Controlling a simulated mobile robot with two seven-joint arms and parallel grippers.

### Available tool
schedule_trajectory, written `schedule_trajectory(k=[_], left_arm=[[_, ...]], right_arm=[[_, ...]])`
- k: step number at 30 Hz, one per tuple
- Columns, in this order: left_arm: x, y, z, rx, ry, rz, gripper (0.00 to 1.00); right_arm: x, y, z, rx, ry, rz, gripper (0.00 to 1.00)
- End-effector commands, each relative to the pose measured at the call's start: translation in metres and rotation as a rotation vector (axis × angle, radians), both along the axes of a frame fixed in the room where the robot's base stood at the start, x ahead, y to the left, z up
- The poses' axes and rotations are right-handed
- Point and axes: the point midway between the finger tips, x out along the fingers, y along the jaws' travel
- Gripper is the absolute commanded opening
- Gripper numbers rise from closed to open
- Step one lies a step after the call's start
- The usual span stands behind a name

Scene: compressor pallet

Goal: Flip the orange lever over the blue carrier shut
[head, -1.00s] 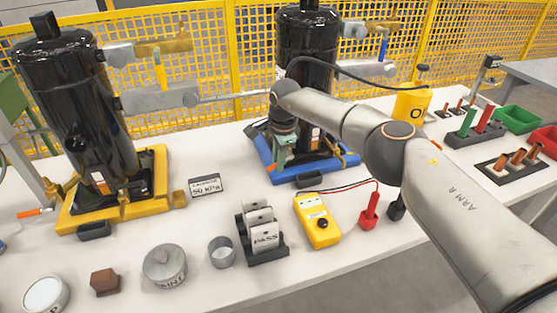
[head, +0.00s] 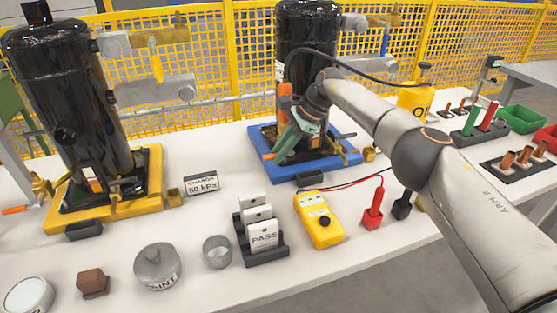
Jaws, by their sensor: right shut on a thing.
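The blue carrier (head: 312,174) stands on the white table with a black compressor (head: 306,40) upright on it. My left gripper is not in view.
A yellow carrier (head: 150,205) with another black compressor (head: 68,110) stands at left; its orange-tipped lever (head: 16,210) lies out to the left. In front are a PASS card holder (head: 265,252), a yellow meter (head: 318,222) and small cans. A yellow mesh fence (head: 215,85) runs behind.

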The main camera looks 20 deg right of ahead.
Motion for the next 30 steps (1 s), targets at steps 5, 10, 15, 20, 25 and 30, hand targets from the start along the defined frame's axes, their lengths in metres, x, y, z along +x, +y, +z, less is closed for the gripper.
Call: schedule_trajectory(k=[5, 10, 15, 20, 25, 30], left_arm=[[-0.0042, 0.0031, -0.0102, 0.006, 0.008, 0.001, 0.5], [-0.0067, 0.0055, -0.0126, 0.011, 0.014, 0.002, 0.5], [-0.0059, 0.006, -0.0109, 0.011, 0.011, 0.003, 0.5], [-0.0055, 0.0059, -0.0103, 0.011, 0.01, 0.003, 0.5], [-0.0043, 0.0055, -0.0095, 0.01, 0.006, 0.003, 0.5], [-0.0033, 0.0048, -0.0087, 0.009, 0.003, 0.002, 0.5]], right_arm=[[0.0013, -0.0011, 0.0039, 0.061, -0.002, -0.006, 0.0], [0.0015, -0.0013, 0.0076, 0.081, -0.003, -0.008, 0.0], [0.0018, -0.001, 0.0096, 0.083, -0.004, -0.008, 0.0], [0.0021, -0.001, 0.0101, 0.083, -0.005, -0.009, 0.0], [0.0024, -0.0011, 0.0102, 0.084, -0.006, -0.009, 0.0], [0.0026, -0.001, 0.0104, 0.085, -0.006, -0.01, 0.0]])
